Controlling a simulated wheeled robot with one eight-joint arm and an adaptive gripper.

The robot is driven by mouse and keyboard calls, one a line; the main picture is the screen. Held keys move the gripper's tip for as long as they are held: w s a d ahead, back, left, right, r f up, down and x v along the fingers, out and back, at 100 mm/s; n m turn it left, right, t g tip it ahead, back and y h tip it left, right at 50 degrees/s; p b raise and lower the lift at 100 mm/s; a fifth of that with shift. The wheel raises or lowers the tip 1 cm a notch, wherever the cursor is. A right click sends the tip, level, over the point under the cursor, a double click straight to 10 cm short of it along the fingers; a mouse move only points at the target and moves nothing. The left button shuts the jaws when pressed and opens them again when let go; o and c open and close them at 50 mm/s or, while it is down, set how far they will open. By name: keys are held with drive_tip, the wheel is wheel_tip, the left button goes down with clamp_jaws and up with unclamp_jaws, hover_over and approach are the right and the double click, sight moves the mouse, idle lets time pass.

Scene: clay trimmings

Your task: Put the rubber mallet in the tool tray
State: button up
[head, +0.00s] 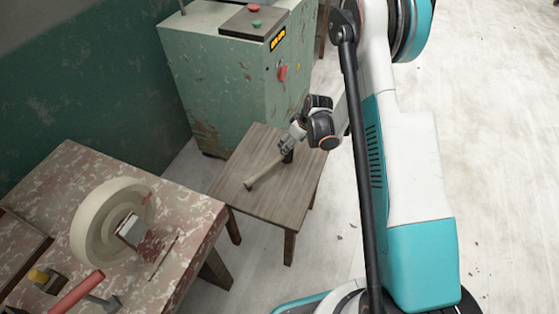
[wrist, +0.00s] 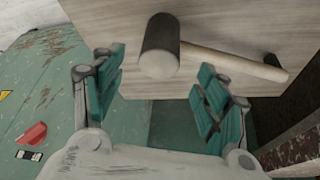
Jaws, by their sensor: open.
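The rubber mallet (head: 262,172) lies on a small wooden table (head: 235,190), its pale handle pointing toward the lower left in the head view. In the wrist view the mallet (wrist: 159,50) shows a dark head with a pale end face, and its handle runs right. My gripper (head: 287,145) is at the mallet's head end. In the wrist view my gripper (wrist: 160,88) is open, with its green-padded fingers apart on either side of the head's pale end; nothing is held.
A worn workbench (head: 165,255) at the left carries a round pale wheel (head: 92,225), a red-handled tool (head: 75,295) and a brown flat piece (head: 20,250). A green machine cabinet (head: 210,75) stands right behind the small table. The floor at the right is open.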

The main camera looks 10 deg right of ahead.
drive_tip(key=b+x, duration=0.1)
drive_tip(key=x, duration=0.3)
drive_tip(key=shift+w+b, duration=0.15)
drive_tip(key=shift+b, duration=0.2)
drive_tip(key=shift+r, duration=0.1)
clamp_jaws()
drive_tip(key=shift+r, duration=0.15)
wheel_tip(320, 180, up, 20)
drive_tip(key=p, duration=0.7)
drive_tip(key=s+a+r+m+h, duration=0.1)
drive_tip(key=s+m, duration=0.2)
drive_tip(key=s, duration=0.5)
drive_tip(key=s+r+m+h, duration=0.1)
drive_tip(key=s+r+m, duration=0.1)
drive_tip(key=s, duration=0.6)
drive_tip(key=shift+s+a+m+t, duration=0.2)
drive_tip(key=shift+a+m+t, duration=0.2)
drive_tip(key=shift+m, duration=0.2)
